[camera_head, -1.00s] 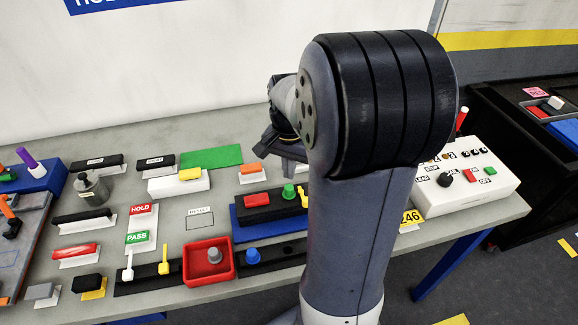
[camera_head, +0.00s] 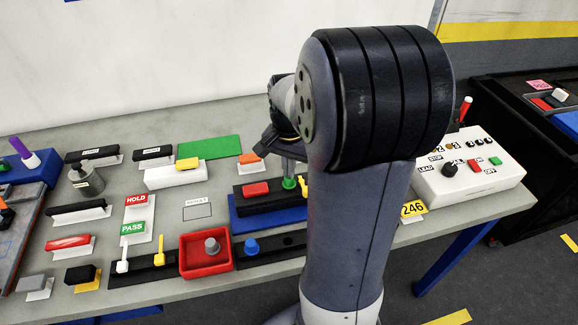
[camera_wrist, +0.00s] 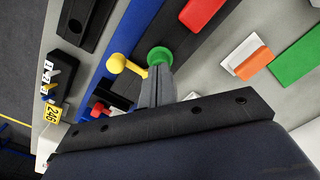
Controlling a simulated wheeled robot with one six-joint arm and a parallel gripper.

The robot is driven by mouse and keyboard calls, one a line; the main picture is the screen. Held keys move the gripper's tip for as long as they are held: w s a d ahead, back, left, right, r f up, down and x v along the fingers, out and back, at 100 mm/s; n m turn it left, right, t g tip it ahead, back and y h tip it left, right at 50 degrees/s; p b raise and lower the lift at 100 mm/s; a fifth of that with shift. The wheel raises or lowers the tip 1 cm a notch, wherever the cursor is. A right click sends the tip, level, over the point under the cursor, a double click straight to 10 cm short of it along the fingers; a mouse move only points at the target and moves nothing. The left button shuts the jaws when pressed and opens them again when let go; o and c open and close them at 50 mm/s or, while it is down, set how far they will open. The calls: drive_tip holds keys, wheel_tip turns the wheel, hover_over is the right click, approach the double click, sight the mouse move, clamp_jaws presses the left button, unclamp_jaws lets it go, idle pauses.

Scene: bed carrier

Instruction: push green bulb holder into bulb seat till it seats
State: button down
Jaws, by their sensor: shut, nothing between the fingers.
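The green bulb holder (camera_head: 289,184) stands in the black block (camera_head: 244,206) on the blue base (camera_head: 240,224), between a red block (camera_head: 255,189) and a yellow peg (camera_head: 304,188). In the wrist view the green bulb holder (camera_wrist: 159,53) shows as a round green end just beyond my fingertips. My gripper (camera_head: 289,175) is shut, with nothing between its fingers, and points down over the holder. In the wrist view the closed fingers of my gripper (camera_wrist: 160,70) overlap the holder's edge and seem to touch it. The seat under the holder is hidden, so its depth cannot be told.
The yellow peg (camera_wrist: 117,64) is close beside my fingers. A red tray (camera_head: 190,270) with a grey peg and a blue peg (camera_head: 251,246) stand in front. A white control box (camera_head: 470,180) is at the right. A green mat (camera_head: 210,149) lies behind.

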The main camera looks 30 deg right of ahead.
wheel_tip(320, 180, up, 3)
drive_tip(key=p, duration=0.3)
wheel_tip(320, 180, up, 10)
drive_tip(key=shift+r, duration=0.2)
idle(0.5)
wheel_tip(320, 180, down, 12)
drive_tip(key=shift+r+b, duration=0.15)
drive_tip(key=shift+b, duration=0.4)
drive_tip(key=shift+f+b, duration=1)
drive_tip(key=shift+r, duration=0.15)
